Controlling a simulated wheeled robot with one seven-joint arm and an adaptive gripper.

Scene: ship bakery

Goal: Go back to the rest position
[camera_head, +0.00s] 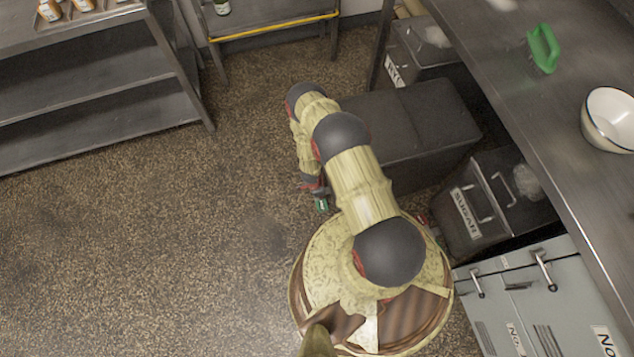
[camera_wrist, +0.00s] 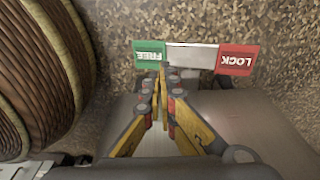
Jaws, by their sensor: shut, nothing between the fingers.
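My gripper (camera_head: 313,188) hangs low at the end of my folded-down arm, in front of my round base and over the speckled floor. It is small and partly hidden by the arm in the head view. In the wrist view my gripper (camera_wrist: 162,72) has its yellow and black fingers drawn together at the tips. Nothing shows between them.
A dark box (camera_head: 425,125) stands close to the right of my arm. A SUGAR bin (camera_head: 490,200) and pale cabinet doors (camera_head: 535,300) sit under the steel counter (camera_head: 530,110). A white bowl (camera_head: 612,118) and green object (camera_head: 543,47) are on it. Floor (camera_head: 140,240) at left is clear.

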